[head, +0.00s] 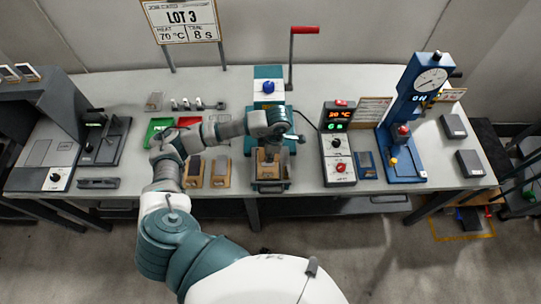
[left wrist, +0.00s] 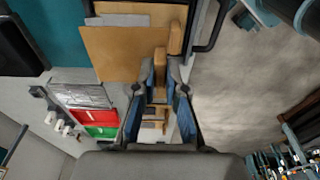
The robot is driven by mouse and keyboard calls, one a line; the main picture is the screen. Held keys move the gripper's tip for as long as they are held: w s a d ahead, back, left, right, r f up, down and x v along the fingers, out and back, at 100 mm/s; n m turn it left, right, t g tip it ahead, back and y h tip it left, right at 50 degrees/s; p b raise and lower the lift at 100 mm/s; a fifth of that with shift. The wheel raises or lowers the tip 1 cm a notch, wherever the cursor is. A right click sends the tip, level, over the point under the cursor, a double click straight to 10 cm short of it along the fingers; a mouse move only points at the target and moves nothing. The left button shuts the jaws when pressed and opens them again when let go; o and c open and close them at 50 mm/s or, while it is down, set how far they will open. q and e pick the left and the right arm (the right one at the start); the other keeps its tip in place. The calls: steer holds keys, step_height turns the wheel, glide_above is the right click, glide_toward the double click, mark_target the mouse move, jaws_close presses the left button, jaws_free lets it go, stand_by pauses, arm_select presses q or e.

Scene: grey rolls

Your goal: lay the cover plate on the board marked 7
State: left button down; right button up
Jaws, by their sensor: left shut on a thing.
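My left gripper (head: 270,148) is over the teal press on the bench. In the left wrist view its blue-padded fingers (left wrist: 160,82) are shut on a narrow light-brown wooden piece (left wrist: 160,64). This piece meets a wider brown board (left wrist: 125,50); I cannot tell whether they are one part. Brown wood also shows at the press (head: 268,158) in the head view, partly under the gripper. Two brown boards with grey tops, one left (head: 194,172) and one right (head: 220,172), lie on the bench left of the press. No number 7 is legible, and I cannot identify the cover plate for certain.
A green tray (head: 158,129) and red tray (head: 188,121) lie behind the boards. A control box (head: 337,146) reading 70 °C and a blue dial press (head: 408,115) stand to the right. The teal press has a red-handled lever (head: 304,30). Bare bench (head: 235,83) shows behind.

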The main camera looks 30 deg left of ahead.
arm_select(q)
steer(key=shift+a+f, duration=0.2)
steer(key=shift+f, duration=0.3)
steer(key=f+b, duration=0.3)
steer(key=shift+a+f, duration=0.3)
steer(key=shift+a, duration=0.1)
steer(key=shift+d+f+b, duration=0.35)
steer(key=shift+f+b, duration=0.2)
steer(key=shift+b, duration=0.1)
steer(key=shift+d, duration=0.1)
steer(key=shift+a+f, duration=0.15)
steer(key=shift+a, duration=0.2)
steer(key=shift+d, duration=0.15)
steer(key=shift+d, duration=0.3)
